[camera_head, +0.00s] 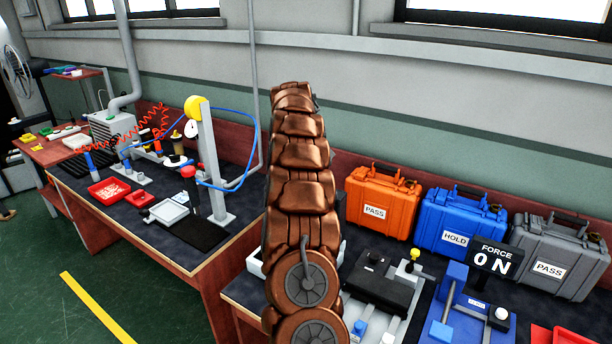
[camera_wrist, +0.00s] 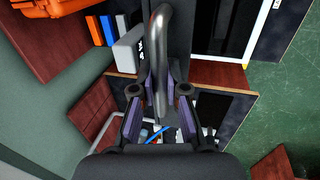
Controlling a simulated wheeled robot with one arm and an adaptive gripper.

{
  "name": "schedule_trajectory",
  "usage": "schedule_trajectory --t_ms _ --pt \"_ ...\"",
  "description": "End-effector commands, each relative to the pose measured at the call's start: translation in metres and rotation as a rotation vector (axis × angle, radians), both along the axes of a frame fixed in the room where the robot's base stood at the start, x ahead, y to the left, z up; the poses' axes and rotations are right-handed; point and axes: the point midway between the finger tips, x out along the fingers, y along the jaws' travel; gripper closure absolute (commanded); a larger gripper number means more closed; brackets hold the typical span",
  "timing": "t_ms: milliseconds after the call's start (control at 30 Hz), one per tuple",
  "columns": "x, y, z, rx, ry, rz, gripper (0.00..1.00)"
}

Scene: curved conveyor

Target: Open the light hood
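My gripper (camera_wrist: 160,128) shows in the wrist view with its two purple-padded fingers apart. A curved grey metal bar (camera_wrist: 160,62), like a handle, runs down the picture and its lower end lies between the fingers. The bar lies over a dark surface. I cannot tell for sure that it belongs to the light hood. In the head view my brown arm hides my gripper, and no hood is clearly recognisable.
A black device (camera_head: 378,284) and a blue fixture (camera_head: 468,312) stand right of my arm. Orange (camera_head: 383,203), blue (camera_head: 461,222) and grey (camera_head: 560,255) cases line the wall. The left bench (camera_head: 150,228) holds a gauge stand (camera_head: 209,165) and red trays. Green floor is free at left.

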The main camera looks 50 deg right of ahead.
Motion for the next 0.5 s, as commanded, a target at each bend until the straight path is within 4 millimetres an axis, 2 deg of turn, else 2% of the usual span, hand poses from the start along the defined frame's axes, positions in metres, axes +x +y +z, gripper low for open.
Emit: schedule_trajectory --t_ms 33,267,500 --pt "0.0018 0.0004 0.0009 -0.002 -0.004 0.001 0.83" --pt "0.0008 0.0002 0.0005 -0.001 -0.002 0.001 0.61" --pt "0.0009 0.0007 0.0004 0.0 -0.001 0.001 0.61"
